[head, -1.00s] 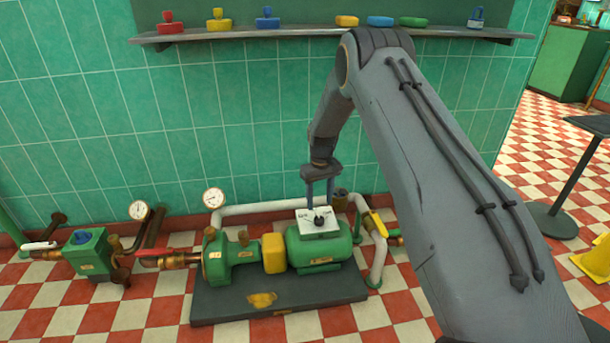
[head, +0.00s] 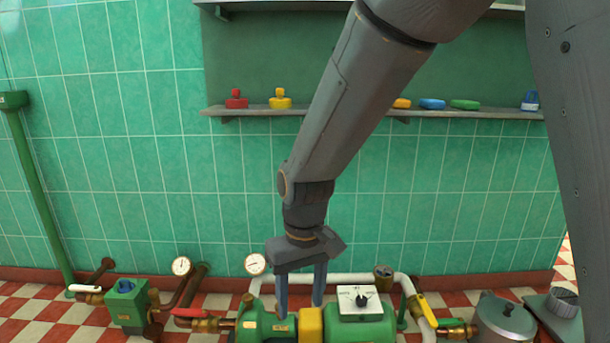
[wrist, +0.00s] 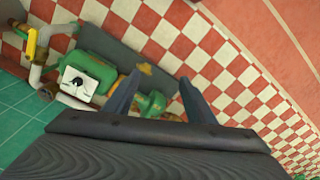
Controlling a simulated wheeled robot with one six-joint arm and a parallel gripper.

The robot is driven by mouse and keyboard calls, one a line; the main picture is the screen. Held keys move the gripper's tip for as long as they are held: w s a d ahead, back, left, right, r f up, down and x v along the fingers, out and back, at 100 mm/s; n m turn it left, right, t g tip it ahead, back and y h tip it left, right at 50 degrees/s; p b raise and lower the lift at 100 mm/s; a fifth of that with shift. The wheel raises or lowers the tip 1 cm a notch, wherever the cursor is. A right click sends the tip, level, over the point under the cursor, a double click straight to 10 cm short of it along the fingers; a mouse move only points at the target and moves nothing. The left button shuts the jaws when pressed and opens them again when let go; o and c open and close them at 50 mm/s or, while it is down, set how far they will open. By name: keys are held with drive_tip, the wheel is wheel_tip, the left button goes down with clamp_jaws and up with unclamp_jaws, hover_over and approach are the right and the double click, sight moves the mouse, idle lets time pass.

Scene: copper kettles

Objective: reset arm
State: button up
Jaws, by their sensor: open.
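My gripper (head: 301,290) hangs pointing down in the head view, its two blue-grey fingers apart with nothing between them. It appears in front of the green pump (head: 262,326) and its yellow coupling (head: 311,324); I cannot tell the exact height above them. The white switch box (head: 358,299) with a black knob sits on the green motor, right of the fingers. In the wrist view the open fingers (wrist: 162,98) reach over the pump and floor, and the switch box (wrist: 78,83) shows at left.
A wall shelf (head: 225,111) holds red and yellow pieces and several others. A small green valve unit (head: 127,303) stands at left, with a gauge (head: 181,266) nearby. A grey pot (head: 504,322) stands at lower right. Open tiled wall lies left of my arm.

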drive_tip(key=s+d+r, duration=0.2)
drive_tip(key=s, duration=1.4)
drive_tip(key=d+r+m+p, duration=0.2)
drive_tip(key=d+r+p, duration=0.7)
drive_tip(key=r+p, duration=0.2)
drive_tip(key=s+d+r+m+p, duration=0.1)
drive_tip(key=d+r+m+p, duration=0.2)
drive_tip(key=d+r+p, duration=0.6)
wheel_tip(320, 180, up, 3)
drive_tip(key=p, duration=0.6)
drive_tip(key=shift+r, duration=0.1)
drive_tip(key=shift+c, duration=0.4)
